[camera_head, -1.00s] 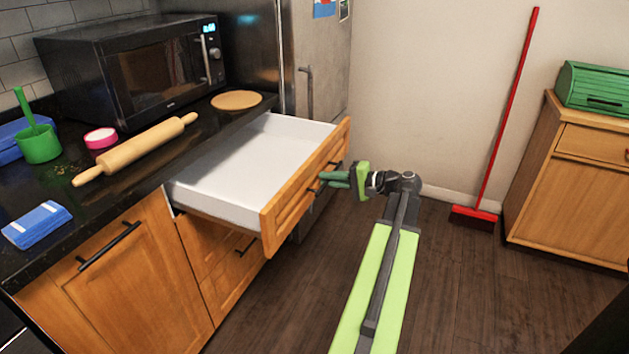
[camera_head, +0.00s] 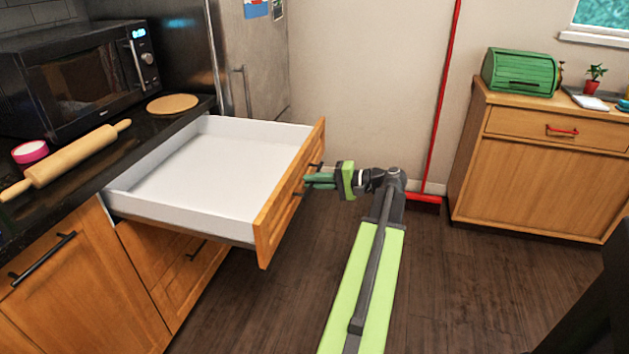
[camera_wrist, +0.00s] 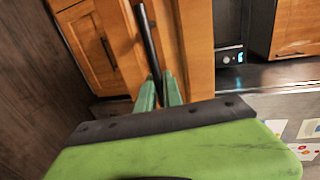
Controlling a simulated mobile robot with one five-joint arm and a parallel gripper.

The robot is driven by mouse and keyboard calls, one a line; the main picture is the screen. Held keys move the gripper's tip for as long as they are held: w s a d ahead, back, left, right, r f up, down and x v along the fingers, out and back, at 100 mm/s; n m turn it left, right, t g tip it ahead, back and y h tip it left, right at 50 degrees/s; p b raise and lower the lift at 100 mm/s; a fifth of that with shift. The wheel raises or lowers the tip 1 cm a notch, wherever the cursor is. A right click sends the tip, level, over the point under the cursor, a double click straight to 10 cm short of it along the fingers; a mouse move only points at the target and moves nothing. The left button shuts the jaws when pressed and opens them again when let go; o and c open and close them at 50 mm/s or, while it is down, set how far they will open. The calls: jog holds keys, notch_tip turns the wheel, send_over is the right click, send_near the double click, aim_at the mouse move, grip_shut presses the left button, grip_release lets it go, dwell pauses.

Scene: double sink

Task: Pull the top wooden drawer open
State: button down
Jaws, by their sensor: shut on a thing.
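The top wooden drawer (camera_head: 277,205) stands far out from the counter, and its white inside (camera_head: 215,165) is empty. Its dark bar handle (camera_wrist: 149,42) runs between my fingers in the wrist view. My gripper (camera_head: 310,180) is shut on this handle at the drawer's front. In the wrist view my green fingertips (camera_wrist: 160,90) close around one end of the handle. In the head view the fingers hide part of the handle.
A lower drawer (camera_head: 185,265) is shut beneath. A rolling pin (camera_head: 68,160), a microwave (camera_head: 80,75) and a round board (camera_head: 172,103) are on the counter. A red broom (camera_head: 440,110) leans on the wall by a wooden cabinet (camera_head: 540,180). The floor between is clear.

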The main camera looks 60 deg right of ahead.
jog(key=shift+d, duration=0.1)
jog(key=c, duration=1.5)
grip_release()
jog(key=shift+w, duration=0.1)
jog(key=p+v, duration=0.3)
jog(key=v, duration=1.4)
jog(key=shift+s, duration=0.2)
